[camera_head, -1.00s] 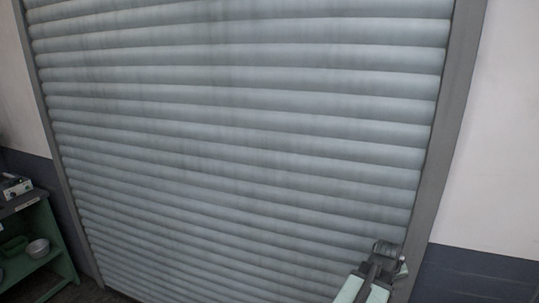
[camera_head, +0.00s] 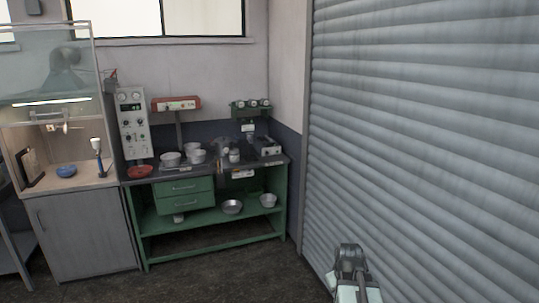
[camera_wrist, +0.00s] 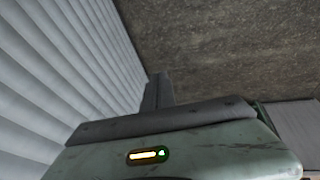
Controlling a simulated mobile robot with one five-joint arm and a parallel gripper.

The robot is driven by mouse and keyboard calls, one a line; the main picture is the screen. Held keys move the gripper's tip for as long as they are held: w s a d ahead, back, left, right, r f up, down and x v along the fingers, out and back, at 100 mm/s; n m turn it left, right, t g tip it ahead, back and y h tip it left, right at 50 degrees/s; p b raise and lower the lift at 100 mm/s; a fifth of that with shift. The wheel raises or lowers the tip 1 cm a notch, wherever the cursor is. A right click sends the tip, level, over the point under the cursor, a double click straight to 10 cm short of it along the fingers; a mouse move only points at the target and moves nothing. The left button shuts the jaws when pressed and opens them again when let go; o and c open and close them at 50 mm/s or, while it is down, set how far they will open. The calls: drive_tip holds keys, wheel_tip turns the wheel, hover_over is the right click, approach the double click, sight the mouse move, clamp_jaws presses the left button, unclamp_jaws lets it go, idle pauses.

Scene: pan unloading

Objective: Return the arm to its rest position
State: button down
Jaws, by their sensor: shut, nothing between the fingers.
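My gripper (camera_head: 350,250) shows at the lower right of the head view, in front of the roller shutter. In the wrist view its dark fingers (camera_wrist: 158,90) are together, with nothing between them. The fingers point out over bare floor. Much of my arm lies below the frame of the head view, so its full pose is hidden.
A ribbed roller shutter (camera_head: 420,140) fills the right side, close to my arm. A green workbench (camera_head: 145,228) with several metal pans stands ahead in the corner. A grey cabinet (camera_head: 85,235) is left of it. Dark floor (camera_head: 240,275) before them is clear.

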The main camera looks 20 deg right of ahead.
drive_tip(key=w+a+f+n+y+b, duration=0.1)
drive_tip(key=w+a+f+n+y, duration=0.1)
drive_tip(key=a, duration=1.9)
drive_tip(key=s+a+m+g, duration=0.2)
drive_tip(key=s+a+g, duration=0.1)
drive_tip(key=s+a, duration=0.2)
drive_tip(key=shift+s+f+m, duration=0.3)
drive_tip(key=shift+s+f, duration=0.1)
drive_tip(key=shift+f, duration=0.05)
